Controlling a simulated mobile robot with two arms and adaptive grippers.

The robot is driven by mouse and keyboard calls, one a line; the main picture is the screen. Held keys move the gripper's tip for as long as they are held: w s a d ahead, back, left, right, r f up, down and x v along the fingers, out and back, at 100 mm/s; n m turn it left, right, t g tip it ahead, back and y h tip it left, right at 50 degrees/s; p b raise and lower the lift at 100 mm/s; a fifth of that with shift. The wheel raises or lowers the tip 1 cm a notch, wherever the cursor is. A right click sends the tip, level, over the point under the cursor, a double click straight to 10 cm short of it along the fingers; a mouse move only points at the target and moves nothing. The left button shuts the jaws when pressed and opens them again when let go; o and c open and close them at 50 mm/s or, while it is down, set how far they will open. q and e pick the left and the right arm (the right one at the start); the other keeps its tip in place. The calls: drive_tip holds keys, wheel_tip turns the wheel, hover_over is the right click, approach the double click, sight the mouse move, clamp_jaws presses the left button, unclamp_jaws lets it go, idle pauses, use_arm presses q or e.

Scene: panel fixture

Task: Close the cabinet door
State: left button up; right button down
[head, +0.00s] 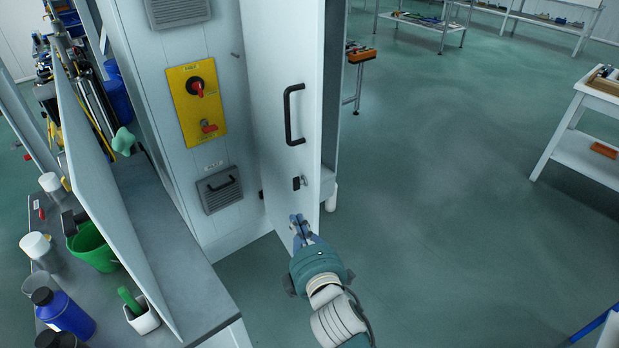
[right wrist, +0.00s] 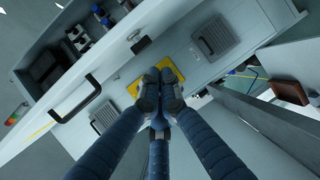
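The cabinet door (head: 272,75) is a tall white panel with a black bar handle (head: 290,115) and a small latch (head: 299,183) below it. It stands open, at an angle to the front with the yellow switch panel (head: 196,103). In the right wrist view the door (right wrist: 110,65) and its handle (right wrist: 78,98) lie left of my fingers, with shelves (right wrist: 75,40) visible beyond its edge. My right gripper (head: 299,228) is at the door's lower part, below the latch; contact cannot be told. In the right wrist view its fingertips (right wrist: 161,88) are together and empty. My left gripper is not in view.
A white shelf table (head: 570,150) is at right. The floor between is clear.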

sight(303, 163)
wheel_tip(303, 163, up, 10)
drive_tip(key=s+n+t, duration=0.1)
drive_tip(key=s+t, duration=0.1)
use_arm(q)
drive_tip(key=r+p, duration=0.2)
drive_tip(key=p, duration=0.1)
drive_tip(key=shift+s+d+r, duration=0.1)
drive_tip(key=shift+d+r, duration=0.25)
use_arm(e)
drive_tip(key=w, duration=0.4)
drive_tip(key=w+d, duration=0.1)
drive_tip(key=w, duration=0.7)
drive_tip(key=shift+d, duration=0.3)
